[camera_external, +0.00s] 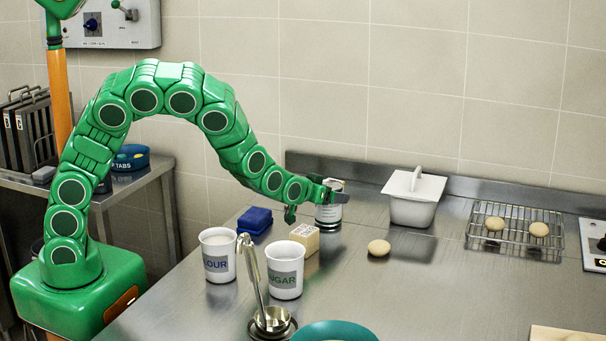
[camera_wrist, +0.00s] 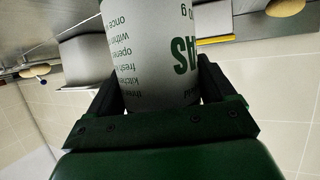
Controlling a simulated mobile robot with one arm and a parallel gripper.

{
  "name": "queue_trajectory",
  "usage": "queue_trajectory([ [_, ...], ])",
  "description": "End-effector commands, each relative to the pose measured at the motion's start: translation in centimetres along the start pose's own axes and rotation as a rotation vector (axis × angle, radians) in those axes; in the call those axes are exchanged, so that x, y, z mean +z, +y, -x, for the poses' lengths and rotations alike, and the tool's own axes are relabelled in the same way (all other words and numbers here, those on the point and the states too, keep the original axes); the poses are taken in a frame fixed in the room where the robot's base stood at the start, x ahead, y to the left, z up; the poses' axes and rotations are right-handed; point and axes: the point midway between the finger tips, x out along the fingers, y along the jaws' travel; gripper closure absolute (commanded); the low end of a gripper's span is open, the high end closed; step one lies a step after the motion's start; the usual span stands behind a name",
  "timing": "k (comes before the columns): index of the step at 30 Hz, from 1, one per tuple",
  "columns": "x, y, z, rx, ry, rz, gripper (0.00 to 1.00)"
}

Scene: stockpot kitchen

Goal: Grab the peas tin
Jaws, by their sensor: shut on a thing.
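The peas tin (camera_external: 328,214) is a pale can with dark lettering near the back of the steel counter. In the wrist view the tin (camera_wrist: 155,50) fills the middle, with green letters ending in "AS" on its label. My gripper (camera_external: 318,197) is at the tin, with its fingers on either side of the can. In the wrist view my gripper (camera_wrist: 152,95) has a dark finger against each side of the tin. The gripper is shut on the tin. Whether the tin's base touches the counter is hard to tell.
A white lidded box (camera_external: 412,206) stands right of the tin. A cream block (camera_external: 305,238), a sugar mug (camera_external: 285,275), a flour mug (camera_external: 217,262) and a blue box (camera_external: 255,220) stand to the left. A bun (camera_external: 379,248) lies in front.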

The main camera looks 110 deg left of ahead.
Motion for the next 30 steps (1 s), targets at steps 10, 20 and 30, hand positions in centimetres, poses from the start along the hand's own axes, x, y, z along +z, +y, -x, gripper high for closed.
queue_trajectory([
  [10,-3.4,-0.5,2.6,0.002,0.003,0.001,0.67],
  [20,-5.7,-1.7,6.4,0.002,0.006,0.0,0.67],
  [30,-6.5,-3.5,10.8,0.002,0.004,0.001,0.67],
])
